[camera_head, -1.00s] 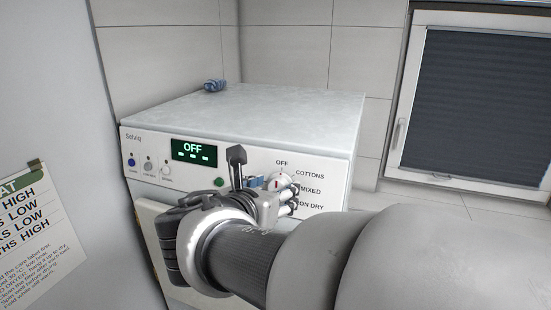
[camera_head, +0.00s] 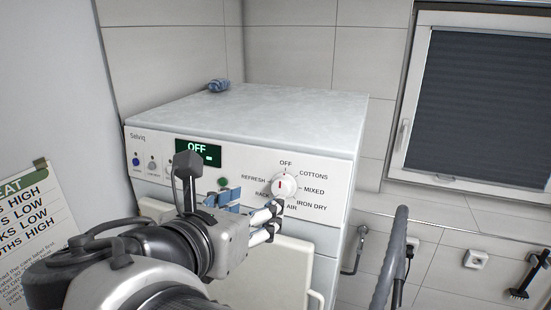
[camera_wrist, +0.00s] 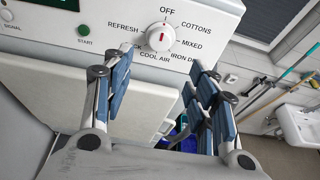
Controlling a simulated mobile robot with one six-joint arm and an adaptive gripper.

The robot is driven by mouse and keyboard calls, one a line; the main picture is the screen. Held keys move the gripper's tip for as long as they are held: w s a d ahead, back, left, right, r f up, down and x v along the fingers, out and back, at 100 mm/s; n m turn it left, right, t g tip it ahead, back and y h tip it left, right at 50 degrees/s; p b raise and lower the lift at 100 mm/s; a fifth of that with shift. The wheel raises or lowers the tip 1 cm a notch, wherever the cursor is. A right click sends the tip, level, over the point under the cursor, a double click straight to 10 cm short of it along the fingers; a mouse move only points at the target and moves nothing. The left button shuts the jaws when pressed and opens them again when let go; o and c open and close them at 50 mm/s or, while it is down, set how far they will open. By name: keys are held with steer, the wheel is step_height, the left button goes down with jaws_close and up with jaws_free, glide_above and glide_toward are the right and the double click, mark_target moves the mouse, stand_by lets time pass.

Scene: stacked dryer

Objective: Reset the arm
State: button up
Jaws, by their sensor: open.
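My gripper (camera_head: 250,207) is in front of the dryer (camera_head: 335,130), just below its control panel. In the wrist view the two blue-padded fingers (camera_wrist: 161,92) stand apart with nothing between them. The program dial (camera_head: 284,186) is white with a red mark pointing up toward OFF; in the wrist view the dial (camera_wrist: 159,38) is beyond the fingertips and apart from them. The dryer's display (camera_head: 198,151) reads OFF and is partly hidden by my arm. The green start button (camera_wrist: 84,30) shows left of the dial.
A paper notice (camera_head: 28,222) hangs on a pale surface at left. A small blue item (camera_head: 218,86) lies on the dryer top. A dark blind (camera_head: 482,108) covers the window at right. In the wrist view a white sink (camera_wrist: 300,125) and hanging handles stand at right.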

steer(key=s+d+f+m+g+b, duration=0.3)
steer(key=d+f+m+b, duration=0.4)
steer(key=f, duration=0.4)
steer(key=s+d+f+m+g+b, duration=0.25)
steer(key=d+f+m+b, duration=0.3)
steer(key=d+f, duration=0.45)
steer(key=s+f+m+g+y+b, duration=0.1)
steer(key=s+f+m+b, duration=0.2)
steer(key=f+m+b, duration=0.2)
steer(key=s+d+f+m+g+y+b, duration=0.1)
steer(key=s+f+m+y+b, duration=0.1)
steer(key=f+m+b, duration=0.4)
steer(key=s+f+m+g+y+b, duration=0.1)
steer(key=s+f+m+b, duration=0.3)
steer(key=f+m, duration=0.4)
steer(key=shift+s+d+f+m+y+b, duration=0.35)
steer(key=shift+f+b, duration=0.5)
steer(key=shift+f, duration=2.15)
steer(key=shift+w+a, duration=0.1)
steer(key=shift+a, duration=0.05)
